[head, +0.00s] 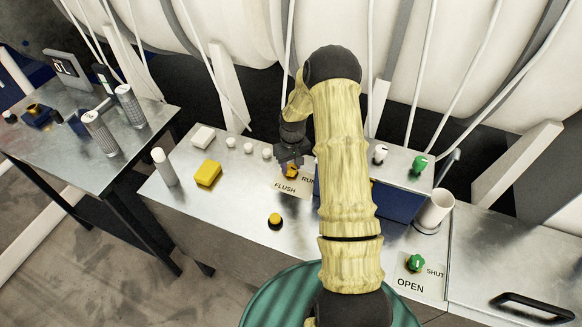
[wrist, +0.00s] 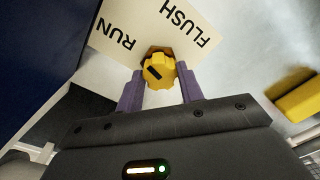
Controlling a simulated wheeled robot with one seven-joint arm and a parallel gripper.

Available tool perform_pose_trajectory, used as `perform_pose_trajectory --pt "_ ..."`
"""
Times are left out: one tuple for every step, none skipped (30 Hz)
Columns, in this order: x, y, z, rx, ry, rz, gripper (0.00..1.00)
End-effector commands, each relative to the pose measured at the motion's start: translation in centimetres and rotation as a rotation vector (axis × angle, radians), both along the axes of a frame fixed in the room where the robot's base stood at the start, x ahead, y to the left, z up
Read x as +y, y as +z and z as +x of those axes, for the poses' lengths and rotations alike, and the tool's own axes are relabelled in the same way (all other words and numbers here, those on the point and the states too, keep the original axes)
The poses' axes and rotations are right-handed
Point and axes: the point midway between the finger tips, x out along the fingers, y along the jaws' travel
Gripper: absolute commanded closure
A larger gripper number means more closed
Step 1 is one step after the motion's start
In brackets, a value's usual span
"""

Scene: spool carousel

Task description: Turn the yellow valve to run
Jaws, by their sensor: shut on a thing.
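The yellow valve (head: 291,171) is a small ribbed knob on the steel bench, partly hidden by my gripper in the head view. In the wrist view the valve (wrist: 158,66) has a short black mark on its face. It sits at the edge of a cream label (wrist: 165,22) reading RUN and FLUSH; the label also shows in the head view (head: 288,188). I cannot tell which word the mark points to. My gripper (wrist: 159,85) has its two purple fingers on either side of the valve, shut on it. In the head view my gripper (head: 289,162) reaches down to it.
A blue box (head: 400,203) stands right of the valve, partly behind my arm. A yellow block (head: 208,173) and white bottle (head: 164,167) stand left. A black-and-yellow knob (head: 275,221) is in front. A green valve (head: 416,263) and white cup (head: 437,210) are at right.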

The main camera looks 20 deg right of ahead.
Motion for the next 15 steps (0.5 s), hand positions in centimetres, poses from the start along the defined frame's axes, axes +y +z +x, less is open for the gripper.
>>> perform_pose_trajectory --pt "0.01 0.02 0.12 -0.003 0.037 0.0 0.86" --pt "-0.01 0.03 0.12 -0.004 0.061 0.0 0.86" --pt "-0.02 0.04 0.12 -0.004 0.09 -0.001 0.86" --pt "-0.03 0.05 0.12 -0.004 0.109 -0.001 0.86" --pt "-0.02 0.05 0.13 -0.004 0.128 -0.001 0.86" --pt "-0.02 0.06 0.13 -0.004 0.15 0.0 0.86" --pt "-0.01 0.07 0.13 -0.004 0.167 0.0 0.86" --pt "0.0 0.07 0.14 -0.004 0.18 0.0 0.86" --pt "0.0 0.08 0.14 -0.004 0.198 0.0 0.86" --pt "0.0 0.09 0.13 -0.004 0.209 0.0 0.86" --pt "0.0 0.09 0.13 -0.003 0.218 0.0 0.86" --pt "0.0 0.1 0.13 -0.004 0.23 -0.001 0.86" --pt "0.0 0.1 0.13 -0.003 0.238 -0.001 0.86" --pt "-0.01 0.11 0.13 -0.003 0.243 -0.001 0.86" --pt "-0.01 0.11 0.13 -0.003 0.249 -0.001 0.86"
